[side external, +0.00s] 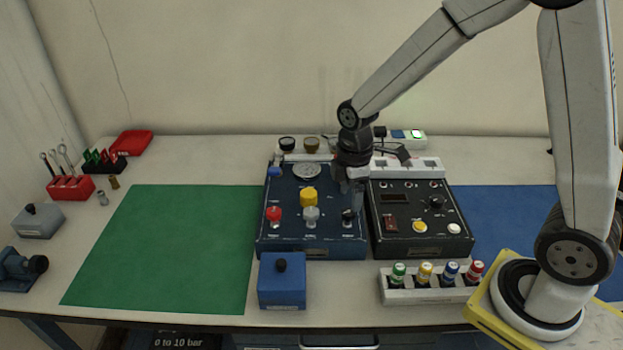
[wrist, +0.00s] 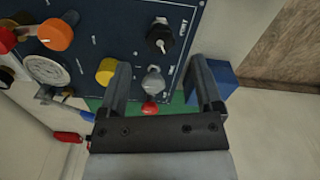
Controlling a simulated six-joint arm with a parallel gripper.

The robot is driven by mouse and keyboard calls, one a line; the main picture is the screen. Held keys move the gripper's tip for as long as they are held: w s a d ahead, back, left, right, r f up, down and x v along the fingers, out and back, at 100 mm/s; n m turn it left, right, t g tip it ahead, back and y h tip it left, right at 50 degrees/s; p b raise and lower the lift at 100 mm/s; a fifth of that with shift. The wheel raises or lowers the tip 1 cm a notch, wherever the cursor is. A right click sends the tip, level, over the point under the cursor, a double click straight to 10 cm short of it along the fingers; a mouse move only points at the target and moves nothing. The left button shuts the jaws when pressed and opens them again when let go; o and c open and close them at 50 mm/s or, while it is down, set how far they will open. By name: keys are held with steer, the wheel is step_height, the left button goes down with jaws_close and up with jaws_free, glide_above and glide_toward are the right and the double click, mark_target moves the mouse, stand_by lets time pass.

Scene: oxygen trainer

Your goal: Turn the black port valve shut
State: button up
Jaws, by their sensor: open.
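The black port valve (side external: 348,217) is a small black knob at the front right of the dark blue panel (side external: 333,246). In the wrist view, the black valve (wrist: 160,38) lies just beyond my fingertips, on a pale base, with lettering beside it. My gripper (side external: 353,203) hangs over the panel's right side, pointing down, close to the black valve. In the wrist view, my gripper (wrist: 160,62) is open and empty, its two fingers apart. The grey valve (wrist: 152,82) appears between the fingers. Whether a finger touches any knob cannot be told.
The grey knob (side external: 311,216), red knob (side external: 274,214) and yellow knob (side external: 308,197) stand close by on the panel. A black control box (side external: 420,245) adjoins its right side. A blue box (side external: 282,286) and a rack of colored bottles (side external: 400,297) stand in front. The green mat (side external: 170,240) is clear.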

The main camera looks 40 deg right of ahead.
mark_target(349, 211)
steer(key=shift+f, duration=2.45)
jaws_close()
